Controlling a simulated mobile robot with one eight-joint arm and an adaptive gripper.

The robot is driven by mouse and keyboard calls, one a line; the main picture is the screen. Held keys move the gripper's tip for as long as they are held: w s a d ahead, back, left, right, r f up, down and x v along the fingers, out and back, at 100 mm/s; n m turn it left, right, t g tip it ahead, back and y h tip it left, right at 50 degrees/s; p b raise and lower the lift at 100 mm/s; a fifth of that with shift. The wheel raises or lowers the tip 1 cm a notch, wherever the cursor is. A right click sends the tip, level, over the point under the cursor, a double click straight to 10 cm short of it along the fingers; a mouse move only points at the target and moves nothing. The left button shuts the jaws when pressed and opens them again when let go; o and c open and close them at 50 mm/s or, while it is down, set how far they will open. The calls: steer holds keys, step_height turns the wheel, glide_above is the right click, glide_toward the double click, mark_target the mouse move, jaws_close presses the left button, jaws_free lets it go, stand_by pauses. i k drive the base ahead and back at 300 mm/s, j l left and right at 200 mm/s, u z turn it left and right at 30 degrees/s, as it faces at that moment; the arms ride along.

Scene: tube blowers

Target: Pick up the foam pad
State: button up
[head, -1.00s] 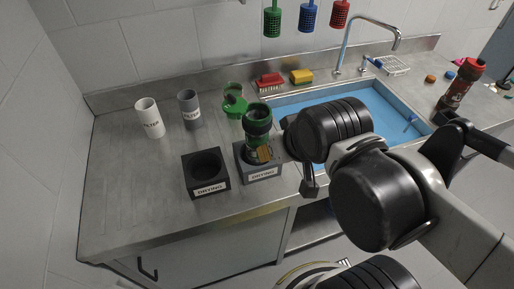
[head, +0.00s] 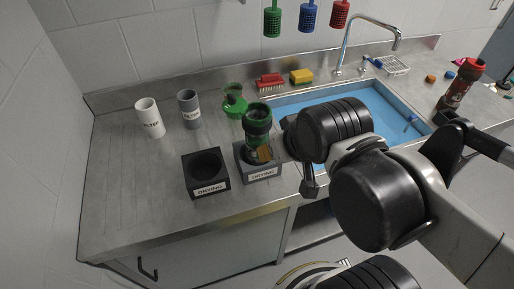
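A small orange-brown pad-like piece (head: 264,154), which may be the foam pad, shows at the front of the right drying block (head: 262,175). It is too small to tell whether it is held or only resting there. A dark green ringed tube part (head: 257,118) stands upright over that block. My gripper (head: 276,150) is at the end of my arm, beside this tube part and the orange-brown piece. My own wrist hides most of it, and its fingers cannot be made out clearly. A yellow sponge-like block (head: 301,76) lies behind the sink.
An empty black drying block (head: 206,172) stands to the left. White (head: 150,118) and grey (head: 189,110) filter cylinders, a green part (head: 234,104) and a red brush (head: 269,82) stand behind. The blue sink (head: 385,112) lies right. The counter's left end is clear.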

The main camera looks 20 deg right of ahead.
mark_target(451, 75)
steer(key=z, duration=2)
steer(key=i+l, duration=0.4)
steer(key=i+l+u, duration=0.1)
steer(key=i+l, duration=0.6)
steer(key=l, duration=0.2)
steer(key=i+l+u, duration=0.1)
steer(key=i+l, duration=0.6)
steer(key=l, duration=0.25)
steer(key=i+l+u, duration=0.1)
steer(key=i+l, duration=0.25)
steer(key=l, duration=0.1)
